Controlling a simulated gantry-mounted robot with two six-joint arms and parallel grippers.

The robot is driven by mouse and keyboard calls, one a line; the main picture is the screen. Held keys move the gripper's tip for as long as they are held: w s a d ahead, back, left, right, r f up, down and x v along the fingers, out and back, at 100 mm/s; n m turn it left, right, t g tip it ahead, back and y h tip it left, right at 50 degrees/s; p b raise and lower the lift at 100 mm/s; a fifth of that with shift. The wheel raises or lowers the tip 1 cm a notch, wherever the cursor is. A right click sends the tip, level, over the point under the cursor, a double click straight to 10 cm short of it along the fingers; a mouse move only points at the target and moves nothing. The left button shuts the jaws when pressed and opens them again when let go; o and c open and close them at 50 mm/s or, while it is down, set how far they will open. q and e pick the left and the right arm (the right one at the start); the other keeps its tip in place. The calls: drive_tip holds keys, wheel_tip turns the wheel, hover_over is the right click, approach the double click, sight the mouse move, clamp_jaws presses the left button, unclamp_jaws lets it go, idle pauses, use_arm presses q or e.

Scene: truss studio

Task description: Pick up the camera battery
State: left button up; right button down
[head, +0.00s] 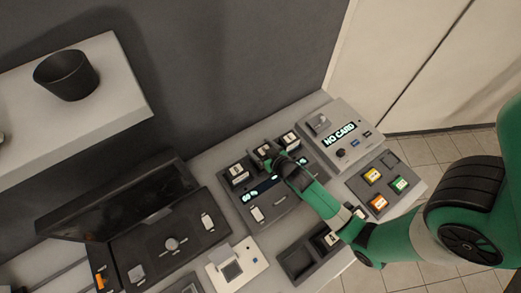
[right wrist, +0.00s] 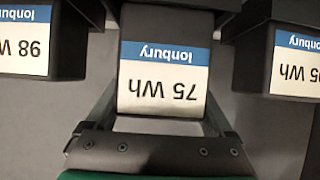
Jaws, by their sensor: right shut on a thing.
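A dark camera battery (right wrist: 160,50) with a white and blue label reading "75 Wh" fills the middle of the right wrist view, its text upside down. My right gripper (right wrist: 165,108) is shut on it, one finger on each side. In the head view, the right gripper (head: 277,160) is over the back of a dark charger (head: 270,207) with a lit display, between two other batteries. I cannot tell whether the held battery still sits in its bay. My left gripper is not in view.
Neighbouring batteries, "98 Wh" (right wrist: 25,45) and one with a partly cut-off label (right wrist: 292,60), stand close on both sides. A "NO CARD" reader (head: 350,120), a tray with coloured cards (head: 380,187) and a dark tray (head: 298,263) surround the charger. A shelf (head: 120,95) holds a dark cup (head: 67,76).

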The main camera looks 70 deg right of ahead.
drive_tip(key=s+a+r, duration=0.1)
drive_tip(key=r, duration=0.1)
drive_tip(key=s+a+r+p, duration=0.1)
drive_tip(key=r, duration=0.1)
drive_tip(key=s+a+r, duration=0.1)
drive_tip(key=r, duration=0.1)
drive_tip(key=shift+s+r+p, duration=0.1)
drive_tip(key=shift+r+p, duration=0.2)
drive_tip(key=shift+p, duration=0.1)
drive_tip(key=a+v, duration=0.1)
drive_tip(key=v, duration=0.9)
drive_tip(key=shift+a+f+p, duration=0.2)
drive_tip(key=shift+a+p, duration=0.1)
drive_tip(key=shift+p, duration=0.1)
